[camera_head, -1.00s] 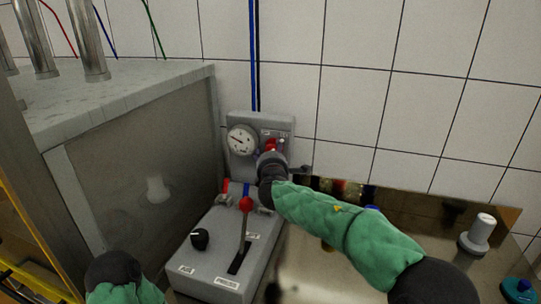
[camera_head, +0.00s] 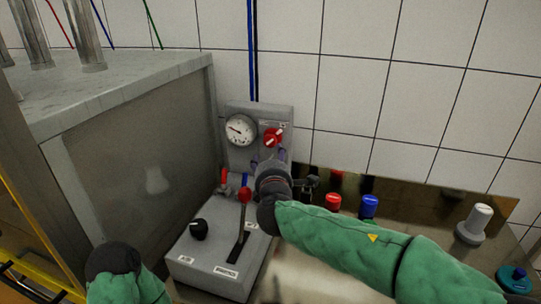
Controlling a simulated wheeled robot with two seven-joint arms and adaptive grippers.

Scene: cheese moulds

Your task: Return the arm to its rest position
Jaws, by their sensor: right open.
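My right arm (camera_head: 345,238), in a green sleeve, reaches in from the right. Its dark wrist and gripper (camera_head: 273,174) are in front of the lower part of the grey gauge panel, below the red knob (camera_head: 273,137). The gripper is open and clear of the knob; its fingers are mostly hidden behind the wrist. My left arm (camera_head: 122,288) shows only as a green sleeve with a dark end at the bottom left; its gripper is not visible.
The grey wall panel carries a round gauge (camera_head: 240,130). Below it stands a grey control box (camera_head: 205,270) with a red-tipped lever (camera_head: 244,196) and black knob (camera_head: 199,230). A large metal cabinet (camera_head: 140,155) is at left. Red (camera_head: 333,202) and blue (camera_head: 369,206) caps stand right.

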